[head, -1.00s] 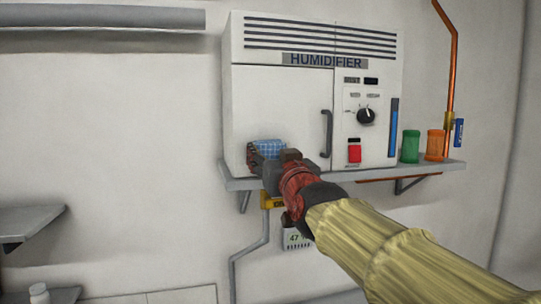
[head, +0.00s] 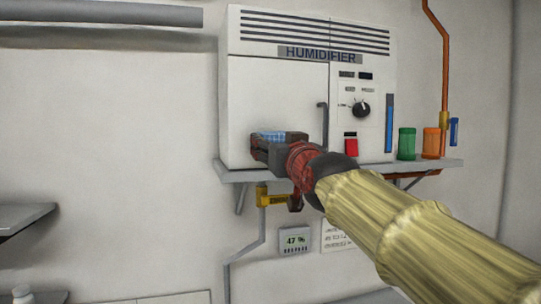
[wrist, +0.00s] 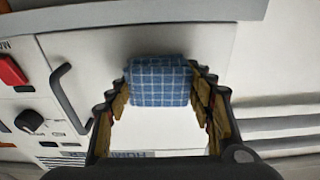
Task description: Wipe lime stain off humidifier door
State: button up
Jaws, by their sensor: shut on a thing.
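The humidifier (head: 345,24) is a white cabinet with top vents and a plain door (head: 275,90) at its left, with a dark handle (head: 324,122). My gripper (head: 277,146) is at the lower part of the door and shut on a blue checked cloth pad (head: 271,137). In the wrist view, the pad (wrist: 158,84) sits between both fingers in front of the white door (wrist: 90,60). I cannot tell whether the pad touches the door. I see no lime stain on the visible door; the part behind the pad and gripper is hidden.
The humidifier stands on a grey wall shelf (head: 235,177). Right of the door are a knob (head: 361,109) and red switch (head: 351,146). Green (head: 406,144) and orange (head: 431,143) containers stand on the shelf's right. A yellow valve (head: 270,198) and meter (head: 295,241) are below.

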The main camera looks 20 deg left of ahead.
jog(key=shift+w+d+b, duration=0.45)
jog(key=shift+d+b, duration=0.25)
jog(key=shift+b, duration=2.6)
jog(key=shift+w+d+f+b, duration=0.15)
jog(key=shift+w+d+b, duration=0.35)
jog(key=shift+d+b, duration=0.4)
jog(key=shift+w+d+b, duration=0.4)
jog(key=shift+d+b, duration=0.15)
jog(key=shift+b, duration=0.25)
jog(key=shift+s+a+r+p, duration=0.1)
jog(key=shift+s+a+p, duration=0.35)
jog(key=shift+a+p, duration=0.35)
jog(key=shift+s+a+r+p, duration=0.1)
jog(key=shift+s+a+p, duration=0.3)
jog(key=shift+a+p, duration=0.4)
jog(key=shift+s+a+r+p, duration=0.1)
jog(key=shift+s+a+p, duration=0.3)
jog(key=shift+p, duration=0.6)
jog(key=shift+s+a+f, duration=0.1)
jog(key=shift+s+a, duration=0.2)
jog(key=shift+a, duration=0.2)
jog(key=shift+s+a+f, duration=0.1)
jog(key=shift+s+a, duration=0.15)
jog(key=shift+a, duration=0.25)
